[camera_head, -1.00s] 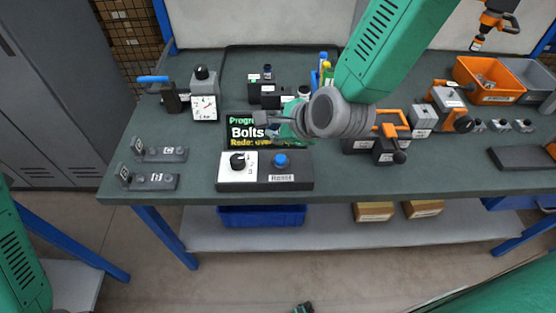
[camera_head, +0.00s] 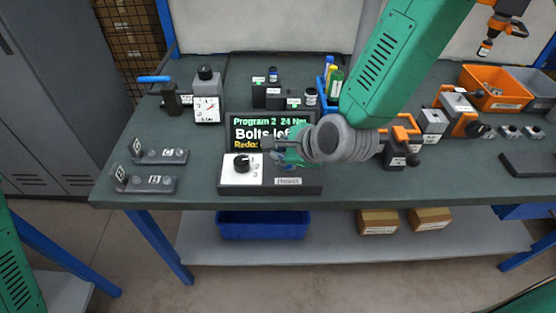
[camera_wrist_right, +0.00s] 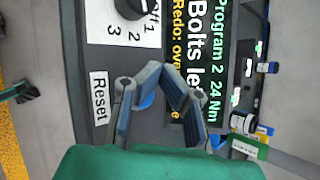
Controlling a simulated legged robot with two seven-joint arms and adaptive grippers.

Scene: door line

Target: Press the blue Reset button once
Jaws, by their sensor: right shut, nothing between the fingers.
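The blue Reset button (camera_wrist_right: 146,98) is on a dark control box (camera_head: 306,187) on the bench. In the right wrist view it is partly hidden behind my fingers; in the head view my gripper covers most of it. The "Reset" label (camera_head: 288,181) is in front of it. My right gripper (camera_head: 272,146) is shut and empty, over the box between the button and the display (camera_head: 245,122). Its fingers also show in the right wrist view (camera_wrist_right: 165,78). I cannot tell whether they touch the button. My left gripper is out of view.
A black selector knob (camera_head: 241,162) on a white plate is left of the button. The display reads "Program 2 24 Nm". Small dark fixtures (camera_head: 150,183) stand at the left, an orange-handled device (camera_head: 398,148) at the right. The bench front strip is clear.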

